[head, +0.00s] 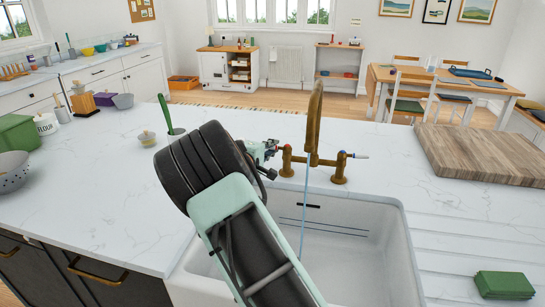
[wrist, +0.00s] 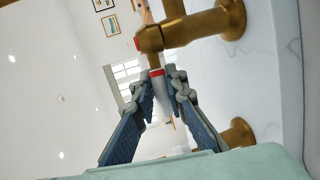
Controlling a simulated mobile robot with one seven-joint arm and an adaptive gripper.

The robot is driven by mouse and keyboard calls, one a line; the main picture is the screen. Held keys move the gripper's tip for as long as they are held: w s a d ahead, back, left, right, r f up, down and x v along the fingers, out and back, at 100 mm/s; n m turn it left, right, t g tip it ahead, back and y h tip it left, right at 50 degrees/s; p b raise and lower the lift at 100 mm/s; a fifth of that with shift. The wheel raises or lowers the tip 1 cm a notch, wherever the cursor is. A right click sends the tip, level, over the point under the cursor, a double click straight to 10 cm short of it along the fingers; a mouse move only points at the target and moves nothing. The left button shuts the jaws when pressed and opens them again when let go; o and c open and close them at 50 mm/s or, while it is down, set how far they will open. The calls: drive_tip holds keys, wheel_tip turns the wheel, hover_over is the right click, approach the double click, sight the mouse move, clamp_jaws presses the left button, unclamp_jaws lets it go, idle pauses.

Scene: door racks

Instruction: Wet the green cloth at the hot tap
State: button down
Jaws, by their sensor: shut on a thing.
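The brass tap (head: 313,115) stands behind the white sink, with a high spout. A thin bluish stream of water (head: 304,208) falls from it into the basin. My gripper (head: 268,150) is at the tap's left side. In the wrist view my gripper (wrist: 160,88) is shut on the hot tap lever (wrist: 157,84), a white lever with a red band, joined to the brass body. In the head view my arm and gripper hide most of this lever. The cold tap lever (head: 357,156), blue-tipped, is on the right. The green cloth (head: 504,285) lies folded at the lower right, apart from the water.
The white sink (head: 385,240) has a ribbed drainer (head: 470,235) on its right. A wooden board (head: 485,150) lies at the back right. A small glass-like pot (head: 147,139) and a green-handled tool (head: 165,115) stand left of my arm. A colander (head: 12,172) is at the far left.

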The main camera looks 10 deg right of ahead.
drive_tip(key=shift+a+r+n+t+y+b, duration=0.15)
drive_tip(key=shift+n+t+y+b, duration=0.3)
drive_tip(key=shift+b, duration=1.6)
drive_tip(key=shift+s+r+y+b, duration=0.15)
drive_tip(key=shift+y+b, duration=0.2)
drive_tip(key=shift+b, duration=0.3)
drive_tip(key=c, duration=2)
unclamp_jaws()
drive_tip(key=shift+o, duration=0.5)
drive_tip(key=shift+f, duration=0.2)
drive_tip(key=shift+s, duration=0.15)
drive_tip(key=v, duration=1.1)
drive_tip(key=shift+s+a, duration=0.2)
drive_tip(key=shift+s, duration=0.15)
